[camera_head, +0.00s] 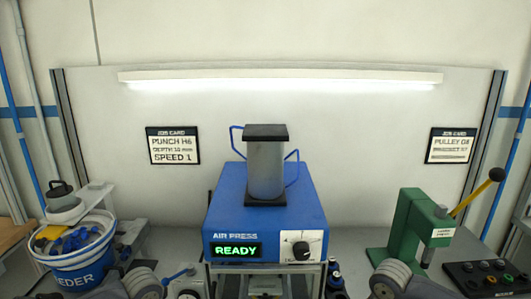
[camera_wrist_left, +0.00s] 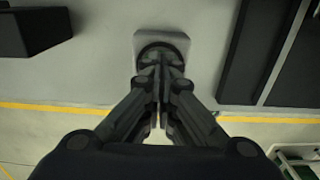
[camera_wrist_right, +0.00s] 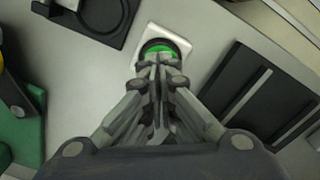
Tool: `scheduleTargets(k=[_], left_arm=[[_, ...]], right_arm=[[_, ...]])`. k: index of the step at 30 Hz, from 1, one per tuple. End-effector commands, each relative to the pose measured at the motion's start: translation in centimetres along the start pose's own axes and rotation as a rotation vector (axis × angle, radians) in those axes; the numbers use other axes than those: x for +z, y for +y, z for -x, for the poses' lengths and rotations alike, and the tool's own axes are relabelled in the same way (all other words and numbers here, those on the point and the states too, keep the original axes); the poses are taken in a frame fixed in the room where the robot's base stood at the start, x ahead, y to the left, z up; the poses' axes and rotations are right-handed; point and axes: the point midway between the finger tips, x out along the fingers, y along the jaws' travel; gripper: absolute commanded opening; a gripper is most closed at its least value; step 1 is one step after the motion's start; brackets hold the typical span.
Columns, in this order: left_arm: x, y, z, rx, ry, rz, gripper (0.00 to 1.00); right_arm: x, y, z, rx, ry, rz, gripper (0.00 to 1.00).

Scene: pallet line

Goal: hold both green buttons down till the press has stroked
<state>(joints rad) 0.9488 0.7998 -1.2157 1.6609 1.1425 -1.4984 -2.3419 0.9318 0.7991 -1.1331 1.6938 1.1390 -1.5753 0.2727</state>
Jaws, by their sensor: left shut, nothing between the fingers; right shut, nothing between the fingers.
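In the right wrist view a green button (camera_wrist_right: 158,44) sits in a black ring on a pale box (camera_wrist_right: 183,43). My right gripper (camera_wrist_right: 160,65) is shut and empty, its tips over the button's near side; contact cannot be told. In the left wrist view a pale box (camera_wrist_left: 178,39) carries a black ring (camera_wrist_left: 157,46).
A blue and white feeder bucket (camera_head: 82,262) with blue parts stands at left. A green lever press (camera_head: 412,225) with a yellow handle stands at right, beside a black button panel (camera_head: 470,280). Two job cards hang on the back wall.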

Motion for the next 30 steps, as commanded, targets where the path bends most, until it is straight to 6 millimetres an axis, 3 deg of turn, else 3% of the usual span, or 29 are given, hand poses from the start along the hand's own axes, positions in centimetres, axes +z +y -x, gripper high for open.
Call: scheduleTargets(k=[30], left_arm=[[-0.03,0.01,-0.04,0.0,0.001,0.0,0.0]], right_arm=[[-0.02,0.01,-0.59,0.0,0.001,0.0,0.0]])
